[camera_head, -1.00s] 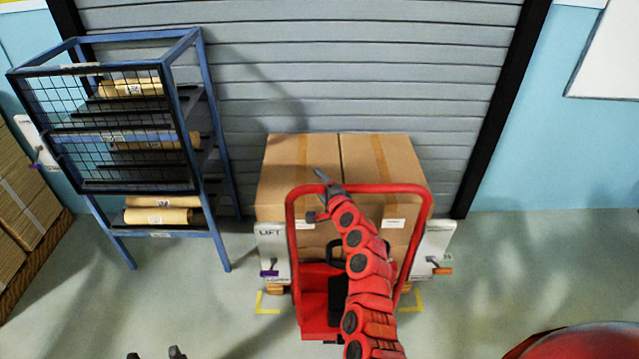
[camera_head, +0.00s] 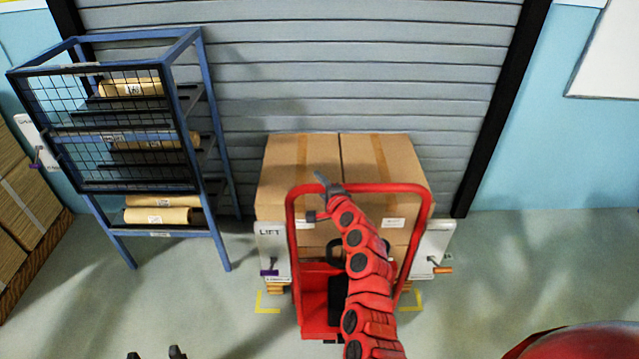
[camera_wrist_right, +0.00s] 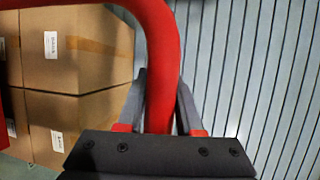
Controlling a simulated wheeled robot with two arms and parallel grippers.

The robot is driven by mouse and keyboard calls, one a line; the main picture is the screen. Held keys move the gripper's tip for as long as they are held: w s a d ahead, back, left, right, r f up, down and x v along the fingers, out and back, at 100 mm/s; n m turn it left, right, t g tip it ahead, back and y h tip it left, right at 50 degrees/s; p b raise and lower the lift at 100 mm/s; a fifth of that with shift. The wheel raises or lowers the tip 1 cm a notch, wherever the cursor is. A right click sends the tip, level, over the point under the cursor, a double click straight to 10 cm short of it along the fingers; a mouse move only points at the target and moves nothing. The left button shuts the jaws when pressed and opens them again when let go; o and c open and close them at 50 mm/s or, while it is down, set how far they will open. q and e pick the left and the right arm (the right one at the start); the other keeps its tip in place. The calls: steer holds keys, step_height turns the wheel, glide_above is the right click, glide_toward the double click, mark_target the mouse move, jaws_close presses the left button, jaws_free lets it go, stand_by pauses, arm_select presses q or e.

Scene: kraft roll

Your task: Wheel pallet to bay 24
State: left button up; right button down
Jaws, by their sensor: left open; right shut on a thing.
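A stack of cardboard boxes (camera_head: 385,160) stands on a wooden pallet (camera_head: 275,287), mostly hidden, in front of the grey shutter. A red pallet truck (camera_head: 316,312) stands on the near side of the load, with a red hoop handle (camera_head: 400,188). My right gripper (camera_head: 322,183) is shut on the left upper part of this hoop. In the right wrist view, its fingers (camera_wrist_right: 160,95) straddle the red tube, with boxes (camera_wrist_right: 75,45) to the left. My left gripper (camera_head: 156,353) is open and empty at the bottom edge, apart from everything. No bay number is readable.
A blue rack (camera_head: 215,190) with kraft rolls (camera_head: 158,215) stands left of the load. White panels, one marked LIFT (camera_head: 270,243), flank the boxes. Yellow corner marks (camera_head: 265,305) lie on the floor. More boxes (camera_head: 25,215) stand far left. Floor right of the load is clear.

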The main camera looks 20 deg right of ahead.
steer(key=shift+s+a+f, duration=0.1)
steer(key=shift+a+f, duration=0.05)
steer(key=shift+f, duration=0.05)
stand_by(0.6)
